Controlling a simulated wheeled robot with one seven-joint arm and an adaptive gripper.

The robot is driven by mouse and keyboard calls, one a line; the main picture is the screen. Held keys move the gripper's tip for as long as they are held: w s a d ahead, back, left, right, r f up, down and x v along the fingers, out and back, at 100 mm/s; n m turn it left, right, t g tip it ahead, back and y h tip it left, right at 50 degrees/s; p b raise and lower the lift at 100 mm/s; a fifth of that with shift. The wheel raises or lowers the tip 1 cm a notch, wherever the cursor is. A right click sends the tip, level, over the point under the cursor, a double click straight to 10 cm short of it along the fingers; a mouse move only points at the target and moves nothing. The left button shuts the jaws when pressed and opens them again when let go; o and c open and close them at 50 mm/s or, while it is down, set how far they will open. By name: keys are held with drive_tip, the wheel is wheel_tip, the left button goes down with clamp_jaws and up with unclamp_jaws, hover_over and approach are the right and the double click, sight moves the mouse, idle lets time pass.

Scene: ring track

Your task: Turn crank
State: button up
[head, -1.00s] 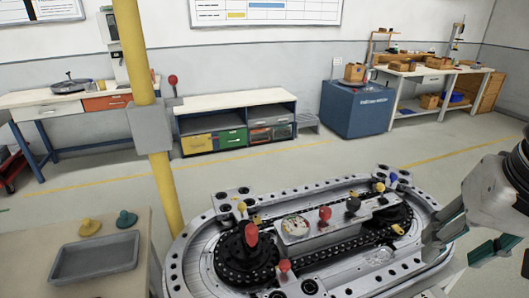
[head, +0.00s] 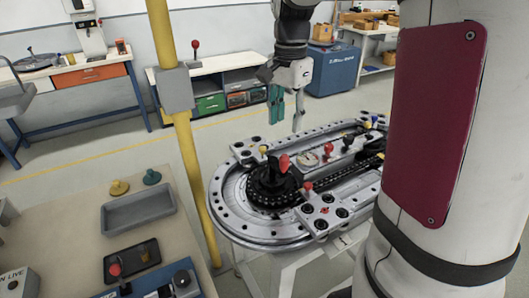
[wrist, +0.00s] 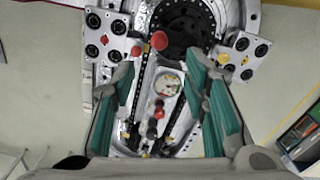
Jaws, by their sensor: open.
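The crank is a black round wheel (head: 268,186) with a red knob (head: 284,163) at the near left end of the grey oval track (head: 228,214). In the wrist view the red knob (wrist: 159,40) shows at the top, against the black wheel (wrist: 185,25). My gripper (head: 287,112) hangs above the far side of the track, teal fingers pointing down. It is open and empty, apart from the knob. In the wrist view the gripper (wrist: 160,78) has its fingers spread, with the knob beyond the tips, slightly above the gap.
Smaller red knobs (head: 328,148) and a round gauge (head: 309,160) stand on the track's middle block. A yellow post (head: 190,160) rises at the track's left. A bench with a grey tray (head: 138,209) is at the near left. My white arm covers the right side.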

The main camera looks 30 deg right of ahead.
sight(285, 155)
wheel_tip(285, 155, down, 12)
drive_tip(key=shift+f+p, duration=0.25)
drive_tip(key=shift+p, duration=0.1)
clamp_jaws()
